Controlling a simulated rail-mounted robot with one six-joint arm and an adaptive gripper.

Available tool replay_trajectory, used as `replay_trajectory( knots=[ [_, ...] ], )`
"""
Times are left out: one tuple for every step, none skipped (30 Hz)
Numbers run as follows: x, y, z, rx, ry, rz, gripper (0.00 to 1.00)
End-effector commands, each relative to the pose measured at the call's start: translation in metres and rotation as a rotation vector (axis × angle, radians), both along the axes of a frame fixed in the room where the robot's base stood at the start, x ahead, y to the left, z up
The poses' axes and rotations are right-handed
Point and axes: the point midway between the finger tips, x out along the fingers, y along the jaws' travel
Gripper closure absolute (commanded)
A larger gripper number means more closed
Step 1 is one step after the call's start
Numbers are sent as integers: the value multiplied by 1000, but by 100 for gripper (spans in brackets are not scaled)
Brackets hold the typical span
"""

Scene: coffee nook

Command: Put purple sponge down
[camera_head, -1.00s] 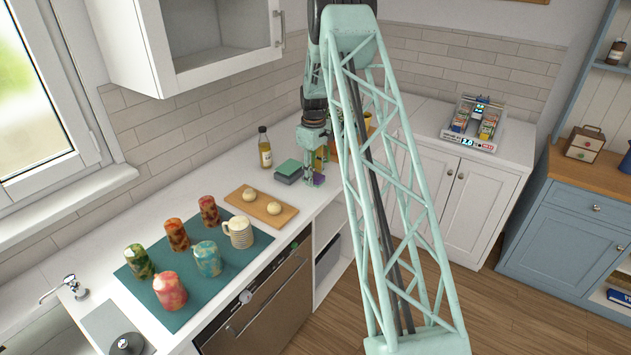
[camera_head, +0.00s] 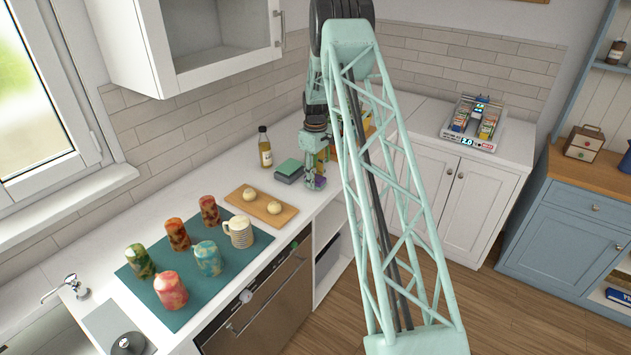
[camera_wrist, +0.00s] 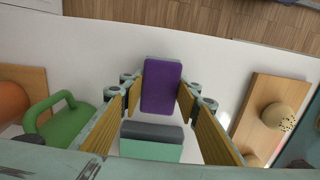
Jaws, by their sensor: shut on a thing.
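The purple sponge (camera_wrist: 161,86) is between the two fingers of my gripper (camera_wrist: 160,92) in the wrist view, and my gripper is shut on it. In the head view only a small purple part (camera_head: 319,182) of the sponge shows below my gripper (camera_head: 312,181), over the white counter close to its front edge. A green and grey sponge stack (camera_head: 289,171) lies just left of my gripper. It also shows in the wrist view (camera_wrist: 152,142), beside the purple sponge. I cannot tell whether the purple sponge touches the counter.
A wooden board (camera_head: 262,207) with two buns lies left of the sponges. An oil bottle (camera_head: 265,147) stands behind. In the wrist view, a green handled item (camera_wrist: 67,121) is at the left.

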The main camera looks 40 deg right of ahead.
Motion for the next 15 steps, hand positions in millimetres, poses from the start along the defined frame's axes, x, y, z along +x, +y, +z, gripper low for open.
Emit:
replay_trajectory(
  knots=[
    [0, 0, -4, 1, 1, 0, 83],
    [0, 0, -6, 1, 1, 0, 83],
    [0, 0, -8, 0, 0, 0, 83],
    [0, 0, -9, 0, 0, 0, 83],
    [0, 0, -10, 0, 0, 0, 83],
    [0, 0, -10, -1, 0, 0, 83],
    [0, 0, -10, -1, -1, 0, 83],
    [0, 0, -10, -1, -1, 0, 83],
    [0, 0, -10, -1, 0, 0, 83],
    [0, 0, -10, -1, 0, 0, 83],
    [0, 0, -10, 0, 0, 0, 83],
    [0, 0, -10, 0, 0, 0, 83],
    [0, 0, -10, 0, 0, 0, 83],
    [0, 0, -11, 0, 0, 0, 83],
    [0, 0, -11, 0, 0, 0, 83]
  ],
)
